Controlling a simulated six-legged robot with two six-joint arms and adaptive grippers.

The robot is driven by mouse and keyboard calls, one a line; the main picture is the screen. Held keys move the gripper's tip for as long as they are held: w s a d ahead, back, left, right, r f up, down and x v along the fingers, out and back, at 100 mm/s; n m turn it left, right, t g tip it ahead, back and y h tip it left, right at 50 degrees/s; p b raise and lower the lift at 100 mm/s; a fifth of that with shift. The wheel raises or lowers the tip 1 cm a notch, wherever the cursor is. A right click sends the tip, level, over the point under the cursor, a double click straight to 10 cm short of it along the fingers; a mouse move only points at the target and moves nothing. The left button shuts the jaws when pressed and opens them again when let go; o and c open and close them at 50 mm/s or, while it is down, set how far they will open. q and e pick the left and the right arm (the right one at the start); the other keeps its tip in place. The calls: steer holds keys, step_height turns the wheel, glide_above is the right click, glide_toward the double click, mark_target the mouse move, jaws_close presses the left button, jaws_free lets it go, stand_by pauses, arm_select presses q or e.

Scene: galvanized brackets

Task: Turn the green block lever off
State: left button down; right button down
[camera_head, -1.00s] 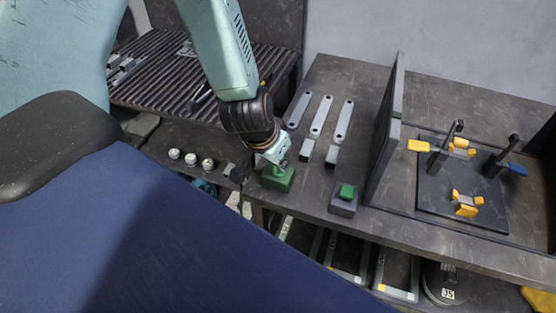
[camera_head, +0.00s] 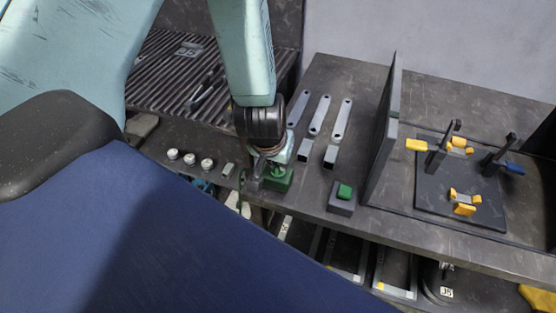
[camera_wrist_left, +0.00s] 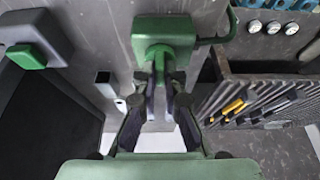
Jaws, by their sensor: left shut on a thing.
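The green block (camera_head: 281,180) sits near the front edge of the bench, partly hidden behind my left gripper (camera_head: 266,172). In the left wrist view the green block (camera_wrist_left: 163,32) is at the top centre, with its green lever reaching down between my fingers. My left gripper (camera_wrist_left: 163,82) is shut on that lever. The fingers hide much of the lever, so its exact angle is hard to tell. My right gripper is not in view.
A grey box with a green button (camera_head: 341,203) stands to the right of the block. Grey bars (camera_head: 319,116) lie behind. A dark upright panel (camera_head: 383,140) and a clamp fixture plate (camera_head: 432,200) are further right. Three white knobs (camera_head: 190,159) are left.

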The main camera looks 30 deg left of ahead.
arm_select(q)
steer(key=shift+s+f, duration=0.1)
steer(key=shift+s, duration=0.1)
steer(key=c, duration=1.4)
jaws_free()
steer(key=shift+w, duration=0.15)
steer(key=shift+c, duration=0.2)
steer(key=v, duration=1.2)
steer(key=shift+w, duration=0.1)
